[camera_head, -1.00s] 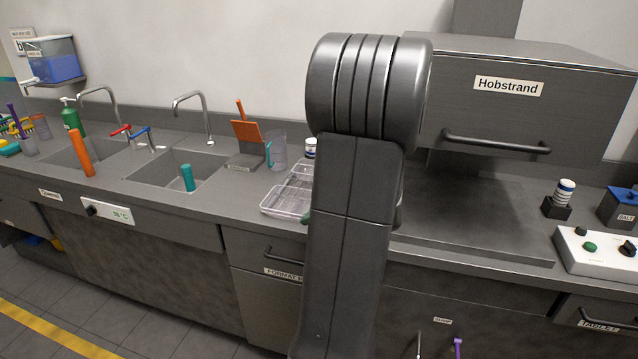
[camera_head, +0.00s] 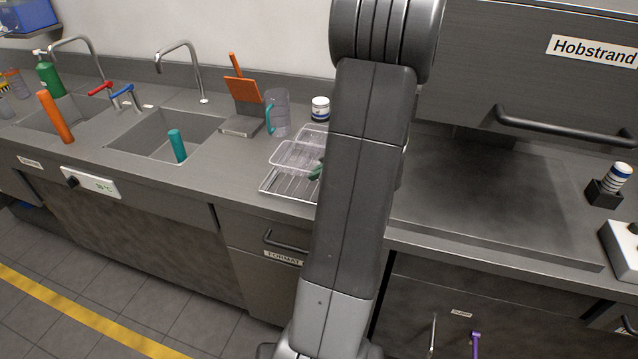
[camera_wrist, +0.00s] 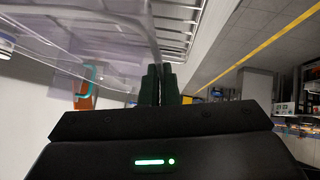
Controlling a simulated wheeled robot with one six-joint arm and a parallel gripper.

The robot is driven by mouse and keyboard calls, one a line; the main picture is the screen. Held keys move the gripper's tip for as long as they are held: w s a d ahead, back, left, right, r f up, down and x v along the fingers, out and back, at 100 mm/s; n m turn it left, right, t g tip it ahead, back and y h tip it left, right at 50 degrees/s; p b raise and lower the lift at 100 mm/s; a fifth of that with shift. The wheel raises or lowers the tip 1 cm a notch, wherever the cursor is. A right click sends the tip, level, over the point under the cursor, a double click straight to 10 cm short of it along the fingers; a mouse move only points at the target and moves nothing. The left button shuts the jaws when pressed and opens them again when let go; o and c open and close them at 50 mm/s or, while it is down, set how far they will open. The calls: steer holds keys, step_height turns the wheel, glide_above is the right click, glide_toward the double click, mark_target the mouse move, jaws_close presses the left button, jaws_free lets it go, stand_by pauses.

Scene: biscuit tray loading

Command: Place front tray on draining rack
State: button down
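The front tray (camera_head: 297,156), clear plastic, is left of my arm in the head view, over the back part of the wire draining rack (camera_head: 283,184). The rack's front wires are bare; I cannot tell whether the tray touches them. My gripper (camera_head: 316,172), with dark green fingers, is at the tray's right side, partly hidden by my arm. In the wrist view the fingers (camera_wrist: 160,84) are close together on the tray's rim, and the tray (camera_wrist: 95,25) fills the upper left. Rack wires (camera_wrist: 174,24) show beyond. Another clear tray (camera_head: 316,133) is partly visible behind.
A jug (camera_head: 279,113), a jar (camera_head: 320,108) and an orange scraper in a holder (camera_head: 243,90) stand behind and left of the rack. The sink (camera_head: 157,143) is further left. The flat counter right of my arm is clear beneath the Hobstrand hood (camera_head: 560,75).

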steer(key=shift+f+b, duration=0.4)
steer(key=shift+f, duration=1.65)
steer(key=c, duration=1.7)
jaws_free()
steer(key=shift+f, duration=0.15)
steer(key=shift+s+d+r, duration=0.1)
steer(key=shift+d+r, duration=0.05)
steer(key=shift+r, duration=0.25)
steer(key=p+v, duration=0.1)
steer(key=v, duration=1)
steer(key=shift+r+p, duration=0.15)
steer(key=shift+p, duration=0.2)
steer(key=shift+d, duration=0.1)
